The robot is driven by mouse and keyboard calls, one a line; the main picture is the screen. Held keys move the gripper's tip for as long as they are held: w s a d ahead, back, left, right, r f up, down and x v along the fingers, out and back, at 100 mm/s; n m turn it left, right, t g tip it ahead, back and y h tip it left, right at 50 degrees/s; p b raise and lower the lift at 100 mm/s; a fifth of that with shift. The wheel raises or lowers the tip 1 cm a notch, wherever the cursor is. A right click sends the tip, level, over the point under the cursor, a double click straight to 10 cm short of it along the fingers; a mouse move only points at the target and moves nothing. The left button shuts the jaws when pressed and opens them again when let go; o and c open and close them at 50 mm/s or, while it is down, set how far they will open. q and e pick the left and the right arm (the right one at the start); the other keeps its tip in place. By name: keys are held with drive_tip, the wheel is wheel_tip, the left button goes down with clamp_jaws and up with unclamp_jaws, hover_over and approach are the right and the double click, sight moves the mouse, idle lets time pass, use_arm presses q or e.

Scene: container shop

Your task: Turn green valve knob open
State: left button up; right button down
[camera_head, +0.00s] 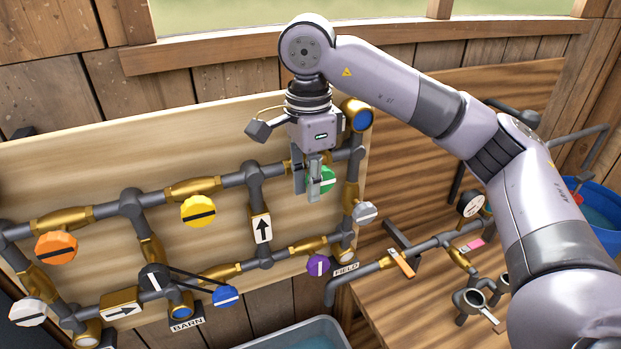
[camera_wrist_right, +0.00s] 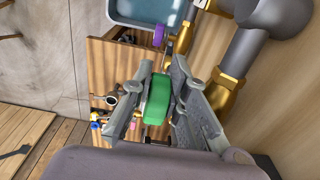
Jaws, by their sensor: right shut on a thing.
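The green valve knob (camera_head: 322,181) is on the upper pipe run, toward the right end of the pale wooden board. My right gripper (camera_head: 313,190) comes down from above, with its fingers on either side of the knob. In the right wrist view the green knob (camera_wrist_right: 157,100) is between the two fingers, and the gripper (camera_wrist_right: 158,92) is shut on it. In the head view the fingers partly cover the knob, with a white bar mark showing on its face. My left gripper is not in view.
Other knobs are near: yellow (camera_head: 198,211), orange (camera_head: 56,247), purple (camera_head: 318,265), blue (camera_head: 225,296) and grey-white (camera_head: 364,213). Brass and grey pipes surround the green knob. A water tub (camera_head: 295,336) stands below the board. A wooden bench (camera_head: 400,320) with small pipes is at right.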

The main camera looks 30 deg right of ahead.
drive_tip(key=c, duration=1.8)
unclamp_jaws()
drive_tip(key=shift+c, duration=0.2)
wheel_tip(320, 180, up, 12)
drive_tip(key=shift+a, duration=0.15)
drive_tip(key=shift+f, duration=0.1)
